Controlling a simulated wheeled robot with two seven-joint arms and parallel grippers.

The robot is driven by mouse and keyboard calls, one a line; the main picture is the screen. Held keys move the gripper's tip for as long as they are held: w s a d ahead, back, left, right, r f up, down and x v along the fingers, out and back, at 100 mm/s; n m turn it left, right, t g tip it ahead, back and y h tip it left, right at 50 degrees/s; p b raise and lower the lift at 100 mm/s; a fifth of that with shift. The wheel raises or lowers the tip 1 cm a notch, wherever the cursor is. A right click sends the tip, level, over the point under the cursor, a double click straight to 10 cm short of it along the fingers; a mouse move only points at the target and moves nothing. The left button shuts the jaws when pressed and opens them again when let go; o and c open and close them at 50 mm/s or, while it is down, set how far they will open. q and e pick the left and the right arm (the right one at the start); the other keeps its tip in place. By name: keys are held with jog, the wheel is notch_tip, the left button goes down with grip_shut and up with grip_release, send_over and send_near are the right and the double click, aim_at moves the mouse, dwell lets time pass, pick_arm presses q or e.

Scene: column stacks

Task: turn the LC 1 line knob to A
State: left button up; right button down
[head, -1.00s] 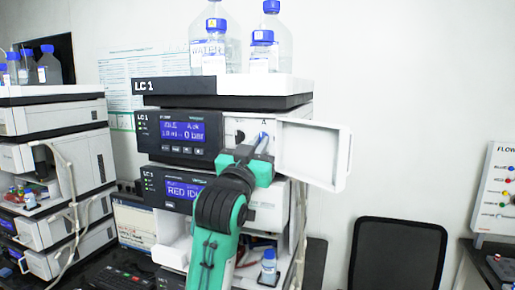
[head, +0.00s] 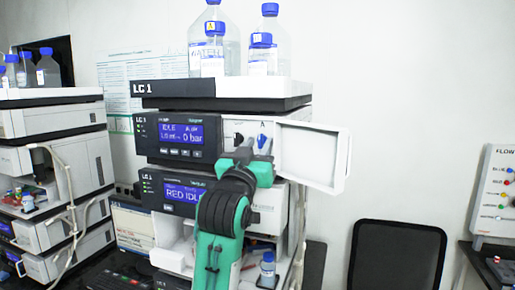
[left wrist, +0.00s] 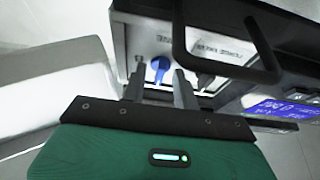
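The LC 1 unit's upper module has an open compartment with a blue knob (head: 262,141) below a letter A. The knob also shows in the left wrist view (left wrist: 160,67); its exact pointing is too small to read. A dark knob (head: 238,138) sits to its left in the head view, and also shows in the left wrist view (left wrist: 205,79). My left gripper (head: 256,153) is just in front of and below the blue knob. In the left wrist view its two fingers are apart, with the blue knob showing between their tips. My right gripper is not in view.
The compartment's white door (head: 312,155) stands open to the right of my gripper. Bottles, one a water bottle (head: 208,52), stand on top of the stack. The lit display (head: 182,134) is left of the knobs. Another instrument stack (head: 50,160) stands at the left.

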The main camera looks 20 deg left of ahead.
pick_arm(q)
jog(key=shift+s+f, duration=0.2)
jog(key=shift+s, duration=0.05)
jog(key=b+v, duration=0.5)
jog(key=v, duration=0.8)
jog(key=shift+b, duration=0.35)
jog(key=shift+s, duration=0.1)
